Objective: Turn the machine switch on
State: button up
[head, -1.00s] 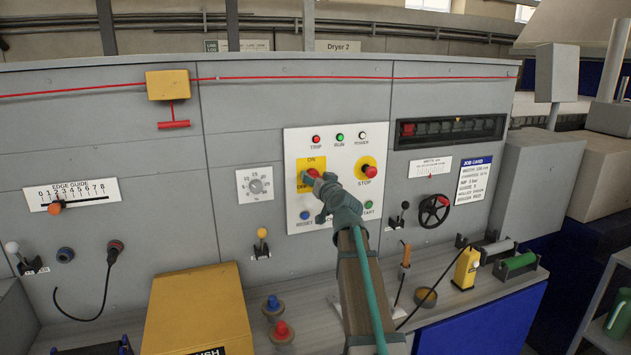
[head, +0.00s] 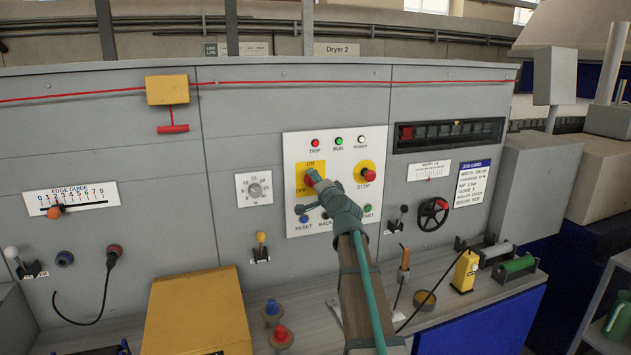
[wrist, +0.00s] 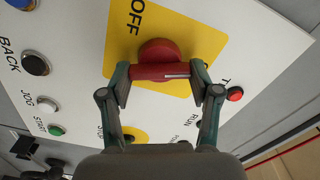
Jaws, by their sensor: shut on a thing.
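The machine switch (wrist: 158,50) is a red rotary knob with a bar handle on a yellow plate (head: 303,190), marked ON at the top and OFF at the left in the head view. My gripper (wrist: 160,73) is shut on the bar, one finger at each end. The white mark on the bar points right in the wrist view, toward the lamp side, where ON lies on the plate. OFF is readable at the upper left there; ON is hidden in that view. In the head view my gripper (head: 316,182) covers much of the switch.
On the white panel, a red STOP button (head: 367,173) sits right of the switch and lamps (head: 339,140) above it. RESET (head: 304,219) and other buttons lie below. A handwheel (head: 433,214) and small lever (head: 396,220) are farther right.

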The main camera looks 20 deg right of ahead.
jog(key=shift+f+m+p, duration=0.1)
jog(key=shift+m+p, duration=0.8)
jog(key=shift+m, duration=1.3)
jog(key=o, duration=1.1)
jog(key=shift+o, duration=0.2)
jog(key=s+a, duration=0.1)
jog(key=s, duration=1.1)
